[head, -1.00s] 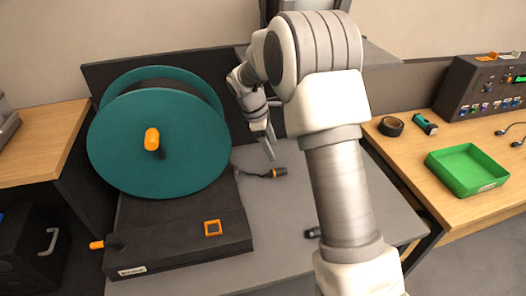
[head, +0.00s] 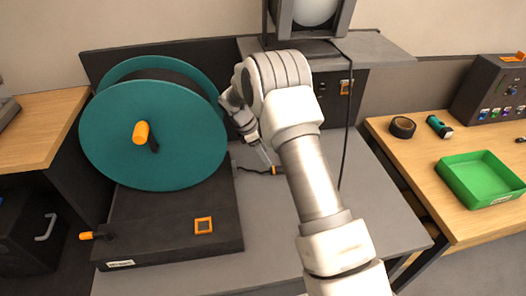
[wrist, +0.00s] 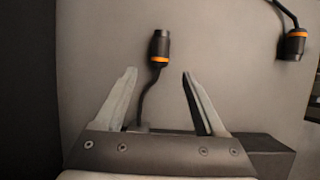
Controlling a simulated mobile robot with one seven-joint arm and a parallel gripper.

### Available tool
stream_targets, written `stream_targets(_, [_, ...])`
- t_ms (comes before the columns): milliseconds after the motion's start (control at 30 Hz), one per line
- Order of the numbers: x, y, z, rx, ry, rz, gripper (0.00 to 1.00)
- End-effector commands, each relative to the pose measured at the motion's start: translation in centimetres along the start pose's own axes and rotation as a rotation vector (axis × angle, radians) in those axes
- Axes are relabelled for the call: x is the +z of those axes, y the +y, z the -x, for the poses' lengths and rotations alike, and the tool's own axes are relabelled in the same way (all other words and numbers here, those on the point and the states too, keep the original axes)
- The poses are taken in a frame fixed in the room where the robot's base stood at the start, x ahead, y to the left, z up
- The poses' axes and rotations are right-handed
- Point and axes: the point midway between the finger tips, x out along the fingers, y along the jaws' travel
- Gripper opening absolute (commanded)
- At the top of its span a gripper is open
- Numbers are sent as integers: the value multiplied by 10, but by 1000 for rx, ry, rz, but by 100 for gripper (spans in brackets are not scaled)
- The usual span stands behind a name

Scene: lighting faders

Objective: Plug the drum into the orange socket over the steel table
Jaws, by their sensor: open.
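The drum (head: 150,140) is a large teal reel on a black base at the left of the grey table. Its short black cable ends in a black plug with an orange ring (head: 277,170), lying on the table. My gripper (head: 266,157) is open and points down close to this plug. In the wrist view the plug (wrist: 160,47) lies just beyond the open fingertips (wrist: 159,75), its cable running back between the fingers. Nothing is held. An orange-framed socket (head: 345,87) is on the dark back panel above the table.
A second black plug with an orange ring (wrist: 295,45) lies to the right in the wrist view. A black cable (head: 347,130) hangs from above. The drum base bears another orange-framed socket (head: 204,225). A green tray (head: 480,180) sits on the right wooden bench.

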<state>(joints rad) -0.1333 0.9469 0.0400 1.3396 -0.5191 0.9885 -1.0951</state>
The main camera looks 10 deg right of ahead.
Motion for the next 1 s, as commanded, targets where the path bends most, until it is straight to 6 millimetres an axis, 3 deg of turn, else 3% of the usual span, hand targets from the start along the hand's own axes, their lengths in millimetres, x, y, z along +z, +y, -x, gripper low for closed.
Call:
stream_targets(533, [-1,0,-73,-1,0,-1,72])
stream_targets(967, [0,0,-83,0,0,-1,72])
stream_targets(1000, [0,0,-82,0,0,-1,65])
